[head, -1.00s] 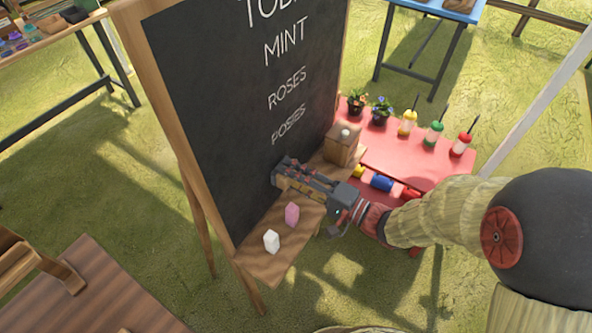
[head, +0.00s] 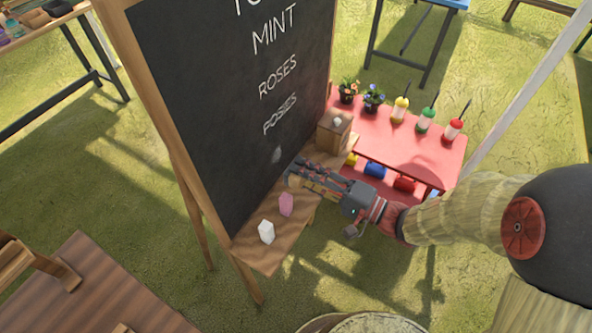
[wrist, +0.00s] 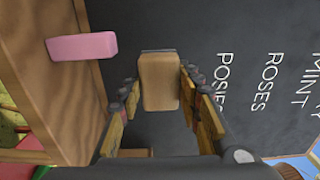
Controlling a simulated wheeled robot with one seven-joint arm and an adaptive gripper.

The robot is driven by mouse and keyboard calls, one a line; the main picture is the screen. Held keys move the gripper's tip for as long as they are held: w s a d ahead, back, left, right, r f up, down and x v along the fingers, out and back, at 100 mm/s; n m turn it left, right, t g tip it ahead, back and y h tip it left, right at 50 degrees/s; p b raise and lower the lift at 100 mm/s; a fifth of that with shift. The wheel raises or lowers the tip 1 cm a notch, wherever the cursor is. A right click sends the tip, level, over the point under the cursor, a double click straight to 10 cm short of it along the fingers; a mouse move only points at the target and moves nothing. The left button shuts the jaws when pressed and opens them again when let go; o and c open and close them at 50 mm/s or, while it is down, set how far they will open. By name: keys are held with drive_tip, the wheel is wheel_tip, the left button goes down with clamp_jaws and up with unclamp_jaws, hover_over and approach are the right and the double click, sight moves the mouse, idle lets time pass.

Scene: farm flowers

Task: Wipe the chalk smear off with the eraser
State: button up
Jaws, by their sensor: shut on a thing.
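My gripper (wrist: 155,92) is shut on a tan block-shaped eraser (wrist: 158,80), held between its two fingers in the wrist view. In the head view my gripper (head: 294,174) is low in front of the chalkboard (head: 215,110), just above the wooden ledge (head: 262,252). A faint pale chalk smear (head: 277,155) shows on the board below the word POSIES, close to the fingertips. I cannot tell whether the eraser touches the board. In the head view the fingers mostly hide the eraser.
A pink block (head: 286,204) and a white block (head: 266,231) stand on the ledge left of my gripper. A wooden box (head: 333,133) stands at the ledge's far end. A red table (head: 410,140) with flower pots and bottles is behind it.

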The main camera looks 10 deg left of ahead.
sight(280, 151)
drive_tip(key=shift+s+d, duration=0.1)
drive_tip(key=shift+d, duration=0.1)
drive_tip(key=v, duration=0.3)
idle(0.5)
drive_tip(key=shift+a, duration=0.15)
drive_tip(key=shift+f+x, duration=0.15)
drive_tip(key=shift+x, duration=1.55)
drive_tip(key=shift+f+x, duration=0.2)
drive_tip(key=shift+x, duration=1.45)
drive_tip(key=shift+x, duration=1.05)
drive_tip(key=shift+w+d, duration=0.3)
drive_tip(key=shift+w, duration=0.35)
drive_tip(key=shift+w+d, duration=0.3)
drive_tip(key=shift+w, duration=0.3)
drive_tip(key=shift+w+d, duration=0.3)
drive_tip(key=shift+w, duration=0.35)
drive_tip(key=shift+a, duration=0.15)
